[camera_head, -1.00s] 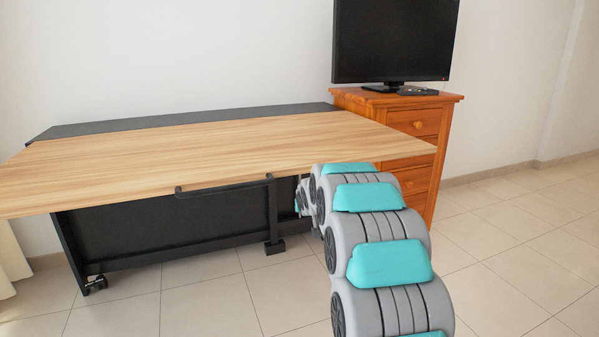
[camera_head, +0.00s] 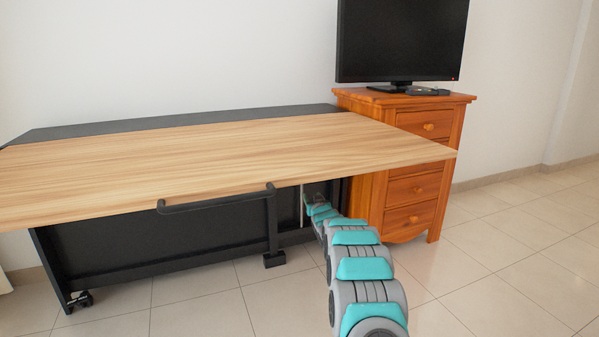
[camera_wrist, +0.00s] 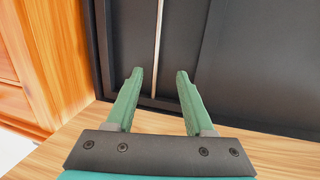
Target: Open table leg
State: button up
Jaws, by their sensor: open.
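The table has a wood-look top (camera_head: 200,155) and a dark panel (camera_head: 170,235) below it. A black leg frame (camera_head: 272,225) comes down from the front of the top and ends in a foot on the floor. My gripper (camera_wrist: 155,74) is open and empty in the wrist view, its green fingers pointing at the dark panel (camera_wrist: 240,60). A thin pale upright strip (camera_wrist: 157,40) lies between the fingertips in that view; whether they touch anything I cannot tell. In the head view my arm reaches under the top, right of the leg, and the fingers are hard to make out.
An orange wooden drawer cabinet (camera_head: 417,190) stands close to the table's right end, with a monitor (camera_head: 400,40) on it. It also shows at the left of the wrist view (camera_wrist: 45,60). A caster (camera_head: 80,300) is at the table's lower left. Tiled floor (camera_head: 510,260) is clear at right.

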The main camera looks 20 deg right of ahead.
aim_at(276, 257)
jog(key=i+l, duration=0.1)
jog(key=i, duration=0.75)
